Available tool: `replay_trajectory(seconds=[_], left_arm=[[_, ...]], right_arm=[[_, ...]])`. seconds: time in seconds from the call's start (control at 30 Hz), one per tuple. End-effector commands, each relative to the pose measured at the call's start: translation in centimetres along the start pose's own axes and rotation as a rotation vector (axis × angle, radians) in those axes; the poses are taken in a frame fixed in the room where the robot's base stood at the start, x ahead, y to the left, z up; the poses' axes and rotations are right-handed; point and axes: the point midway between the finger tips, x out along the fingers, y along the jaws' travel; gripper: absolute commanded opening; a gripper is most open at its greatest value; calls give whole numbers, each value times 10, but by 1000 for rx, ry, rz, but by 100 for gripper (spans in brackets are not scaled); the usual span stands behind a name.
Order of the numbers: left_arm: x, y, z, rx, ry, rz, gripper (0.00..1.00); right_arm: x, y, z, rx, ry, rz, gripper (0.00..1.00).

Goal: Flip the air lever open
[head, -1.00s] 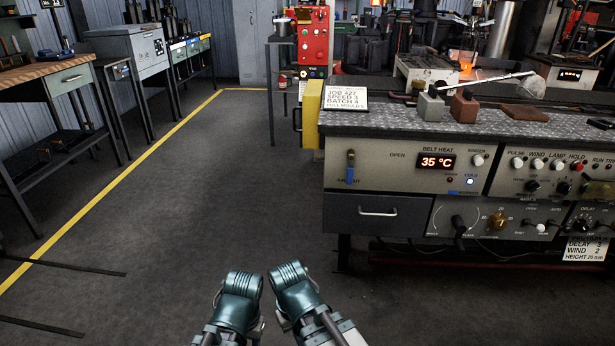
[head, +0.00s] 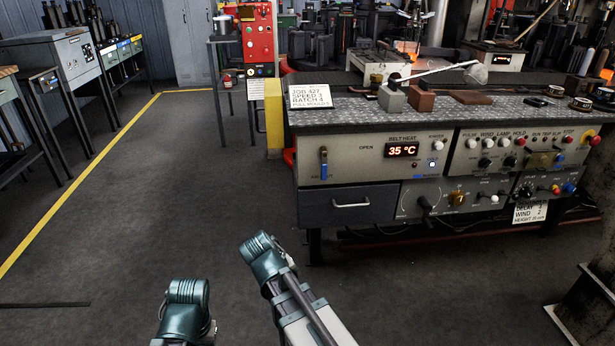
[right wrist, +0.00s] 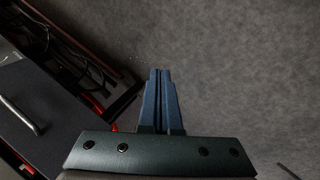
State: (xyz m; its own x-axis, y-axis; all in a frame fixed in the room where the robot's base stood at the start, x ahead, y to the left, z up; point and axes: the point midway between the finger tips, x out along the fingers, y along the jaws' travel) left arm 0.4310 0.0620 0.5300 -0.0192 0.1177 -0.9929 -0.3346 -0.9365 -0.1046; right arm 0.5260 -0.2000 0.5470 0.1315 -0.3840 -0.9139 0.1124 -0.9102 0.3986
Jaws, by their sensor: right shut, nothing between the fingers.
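The air lever (head: 323,165), with a blue handle, sits at the left end of the bench's front panel in the head view. Its handle hangs down toward blue lettering. My right gripper (right wrist: 160,73) shows in the right wrist view with its two blue fingers shut together and nothing between them. It is over grey floor, apart from the bench and not touching the lever. In the head view only teal joints and links of my two arms show, low in the picture. The fingers of both grippers are hidden there.
A drawer (head: 347,203) with a bar handle is below the lever; its handle also shows in the right wrist view (right wrist: 22,115). A display (head: 402,150) reads 35 °C. A yellow post (head: 274,115) stands at the bench's left end.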

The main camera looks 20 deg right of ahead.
Motion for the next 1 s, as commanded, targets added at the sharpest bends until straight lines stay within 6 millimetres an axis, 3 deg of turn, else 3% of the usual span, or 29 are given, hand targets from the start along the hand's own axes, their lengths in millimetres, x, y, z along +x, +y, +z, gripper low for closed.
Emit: replay_trajectory(seconds=[0.27, 0.37, 0.5, 0.8, 1.0], left_arm=[[-4, 0, 0, -1, 0, -1, 50], [-4, -1, 0, -1, 0, -1, 50], [-4, -1, 0, -1, 0, -1, 50], [-4, -1, 0, -1, 0, -1, 50], [-4, -1, 0, -1, 0, -1, 50]], right_arm=[[-13, 48, -35, -44, 45, 259, 0], [-28, 67, -56, -80, 74, 405, 0], [-63, 89, -90, -143, 127, 642, 0], [-141, 101, -141, -238, 225, 1020, 0], [-165, 100, -153, -262, 254, 1122, 0]])
